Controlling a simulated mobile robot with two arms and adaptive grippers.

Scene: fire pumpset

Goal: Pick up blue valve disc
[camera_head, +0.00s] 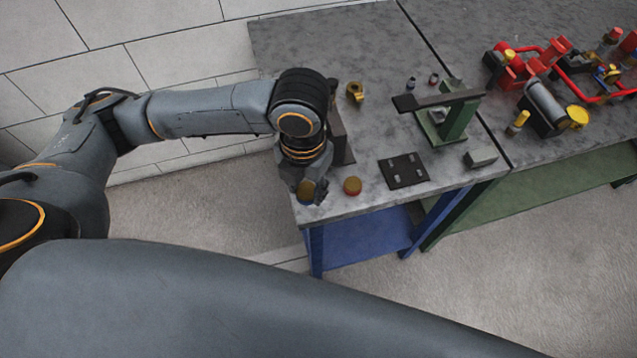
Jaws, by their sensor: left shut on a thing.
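My left gripper (313,191) is low over the front left corner of the grey worktable (345,60), pointing down. It is shut on the blue valve disc (306,197), a small round piece with a yellowish top that shows between the fingers and is partly hidden by them. I cannot tell whether the disc touches the tabletop. My right gripper is not in view.
A black plate (403,171) lies right of the red disc. A green stand (459,118) with a dark arm is behind it, and a small grey block (481,158) is near the front edge. A brass part (355,91) lies farther back. Red pump parts (517,68) fill the far right.

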